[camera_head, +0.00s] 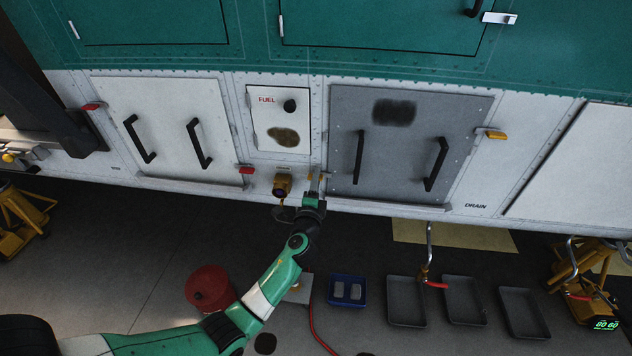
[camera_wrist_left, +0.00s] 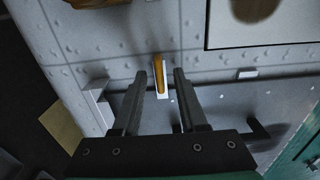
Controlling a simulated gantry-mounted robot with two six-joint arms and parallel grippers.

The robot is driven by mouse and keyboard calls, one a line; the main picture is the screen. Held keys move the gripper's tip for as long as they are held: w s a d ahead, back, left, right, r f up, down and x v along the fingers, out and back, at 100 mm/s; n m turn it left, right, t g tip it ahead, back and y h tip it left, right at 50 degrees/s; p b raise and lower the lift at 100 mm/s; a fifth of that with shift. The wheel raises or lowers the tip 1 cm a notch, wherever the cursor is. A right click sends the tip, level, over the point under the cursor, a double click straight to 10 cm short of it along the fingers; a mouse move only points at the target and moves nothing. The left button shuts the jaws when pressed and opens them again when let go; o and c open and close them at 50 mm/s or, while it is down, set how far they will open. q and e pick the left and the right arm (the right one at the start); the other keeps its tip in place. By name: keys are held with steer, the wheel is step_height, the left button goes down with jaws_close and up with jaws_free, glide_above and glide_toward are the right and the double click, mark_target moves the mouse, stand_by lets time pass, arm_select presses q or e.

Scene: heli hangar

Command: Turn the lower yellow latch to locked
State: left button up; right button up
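The lower yellow latch (camera_wrist_left: 160,75) shows in the left wrist view as a narrow yellow handle on a pale base, at the edge of the grey panel. Its handle points away from that panel. In the head view only a bit of the latch (camera_head: 309,176) shows, mostly behind my left gripper (camera_head: 316,180). My left gripper (camera_wrist_left: 160,73) is open, its two dark fingers on either side of the latch with a gap at each side. Whether the fingertips reach as deep as the handle I cannot tell. My right gripper is not in view.
The grey panel (camera_head: 400,145) has two black handles and another yellow latch (camera_head: 496,134) at its upper right. The white fuel panel (camera_head: 282,118) and a yellow fitting (camera_head: 282,185) are close by. A red bucket (camera_head: 210,287) and trays (camera_head: 406,300) stand on the floor.

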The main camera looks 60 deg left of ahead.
arm_select(q)
steer(key=p+v, duration=0.2)
steer(key=v, duration=0.9)
steer(key=shift+s+d+p, duration=0.15)
steer(key=shift+d+p, duration=0.1)
steer(key=shift+p, duration=0.05)
steer(key=shift+d, duration=0.1)
